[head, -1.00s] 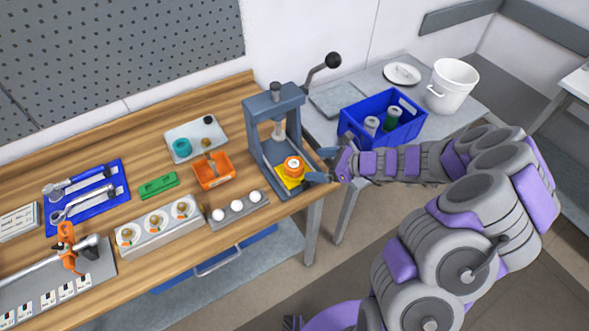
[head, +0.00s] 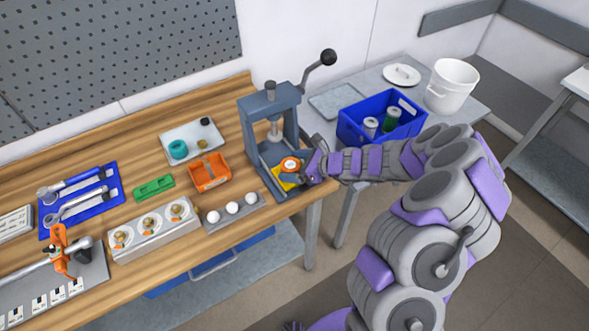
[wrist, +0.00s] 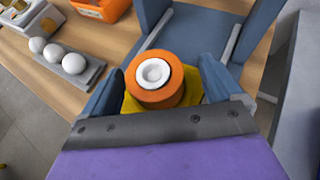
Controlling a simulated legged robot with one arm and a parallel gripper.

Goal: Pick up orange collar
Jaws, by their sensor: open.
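The orange collar (head: 291,164) sits on a yellow block (head: 284,184) at the base of the blue-grey press (head: 262,150). In the wrist view the orange collar (wrist: 154,78) has a white ring-shaped part in its top. My gripper (head: 299,171) is at the press opening. In the wrist view my gripper (wrist: 158,85) has one finger on each side of the collar. The jaws are open. Whether a finger touches the collar I cannot tell. The yellow block (wrist: 130,103) shows below the collar.
The press frame rises close around the collar, with its ram (head: 273,132) above. A grey holder with white balls (head: 233,208) and an orange bin (head: 209,175) stand to the left. A blue crate (head: 381,125) is on the right table.

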